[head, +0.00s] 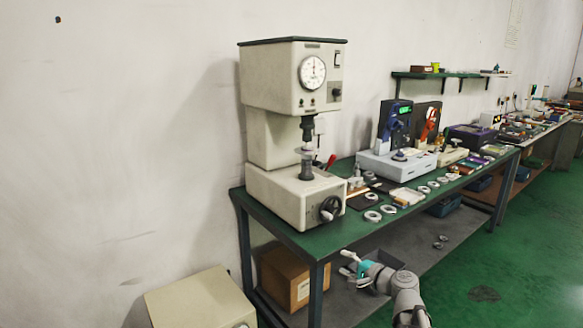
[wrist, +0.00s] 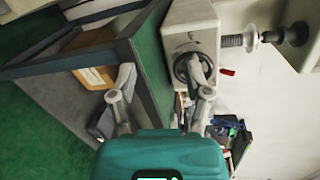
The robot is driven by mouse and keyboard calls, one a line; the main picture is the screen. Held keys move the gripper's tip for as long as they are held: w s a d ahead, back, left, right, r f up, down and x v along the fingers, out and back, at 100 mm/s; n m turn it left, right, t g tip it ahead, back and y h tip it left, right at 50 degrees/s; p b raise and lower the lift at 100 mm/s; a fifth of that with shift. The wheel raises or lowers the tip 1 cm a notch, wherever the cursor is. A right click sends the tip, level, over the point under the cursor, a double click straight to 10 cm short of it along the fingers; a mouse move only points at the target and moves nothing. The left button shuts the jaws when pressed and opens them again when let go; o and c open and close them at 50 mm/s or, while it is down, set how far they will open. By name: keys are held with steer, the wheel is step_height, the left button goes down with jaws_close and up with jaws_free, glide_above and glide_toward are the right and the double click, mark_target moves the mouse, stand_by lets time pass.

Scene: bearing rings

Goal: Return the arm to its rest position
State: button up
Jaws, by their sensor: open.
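My gripper (head: 347,263) hangs low in front of the green-topped bench (head: 345,226), below the level of its top, and apart from it. In the wrist view its two fingers (wrist: 163,78) are spread wide with nothing between them. My arm reaches up to it from the bottom edge of the head view. The grey bench-top testing machine (head: 290,75), with a round dial, stands at the bench's near end. A pale ring-like piece (head: 305,150) shows at its spindle; whether it is a loose ring is too small to tell.
Several metal rings (head: 373,216) lie on the bench right of the machine. A cardboard box (head: 293,275) sits on the lower shelf. A beige cabinet (head: 200,300) stands at the lower left. Green floor (head: 470,290) is open to the right.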

steer(key=s+a+f+n+g+h, duration=0.2)
steer(key=s+a+f+n+g, duration=0.2)
steer(key=s+f+n+g, duration=0.4)
steer(key=s+d+f+n+g+h, duration=0.4)
steer(key=s+d+f+h, duration=0.1)
steer(key=s+f+h, duration=0.4)
step_height(320, 180, up, 21)
steer(key=p, duration=1.9)
steer(key=shift+s+d+p, duration=0.15)
steer(key=shift+s+p, duration=0.15)
steer(key=shift+s, duration=0.1)
steer(key=shift+f, duration=0.15)
stand_by(0.5)
